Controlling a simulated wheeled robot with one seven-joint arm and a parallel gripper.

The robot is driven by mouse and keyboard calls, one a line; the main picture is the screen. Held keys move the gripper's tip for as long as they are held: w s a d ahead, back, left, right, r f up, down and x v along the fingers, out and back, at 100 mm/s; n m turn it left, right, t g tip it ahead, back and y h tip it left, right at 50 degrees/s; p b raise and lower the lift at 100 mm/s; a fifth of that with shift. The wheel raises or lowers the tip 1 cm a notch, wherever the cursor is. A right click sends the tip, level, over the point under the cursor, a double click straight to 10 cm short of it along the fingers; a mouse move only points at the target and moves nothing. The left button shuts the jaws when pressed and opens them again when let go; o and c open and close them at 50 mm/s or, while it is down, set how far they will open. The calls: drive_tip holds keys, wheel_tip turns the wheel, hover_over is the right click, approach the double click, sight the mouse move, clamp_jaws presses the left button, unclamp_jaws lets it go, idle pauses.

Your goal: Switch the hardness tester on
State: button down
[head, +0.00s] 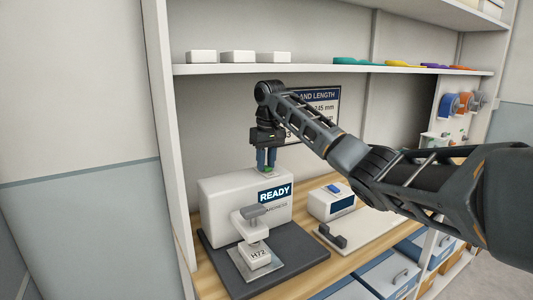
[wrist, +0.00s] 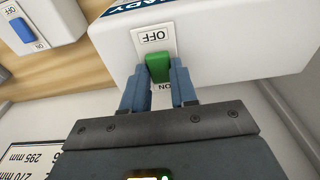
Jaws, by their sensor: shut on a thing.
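The hardness tester (head: 222,207) is a white machine on a dark base, with a lit display (head: 275,193) reading READY. Its green switch (wrist: 159,68) sits on top, on a plate with OFF at one end and ON at the other. The switch stands toward the ON end and partly covers that label. My gripper (head: 266,166) reaches down from above onto the top of the tester. In the wrist view my gripper (wrist: 159,88) has its two blue fingers closed on either side of the switch.
A block marked H72 (head: 258,256) sits under the tester's head. To the right is a white box (head: 324,205) with a blue switch (wrist: 22,30). A dark bracket (head: 331,236) stands on a pale board. A shelf (head: 230,70) with white boxes and coloured insoles runs above.

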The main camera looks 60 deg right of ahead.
idle(0.3)
drive_tip(key=c, duration=0.9)
unclamp_jaws()
drive_tip(key=shift+f+b, duration=0.15)
drive_tip(key=shift+b, duration=0.45)
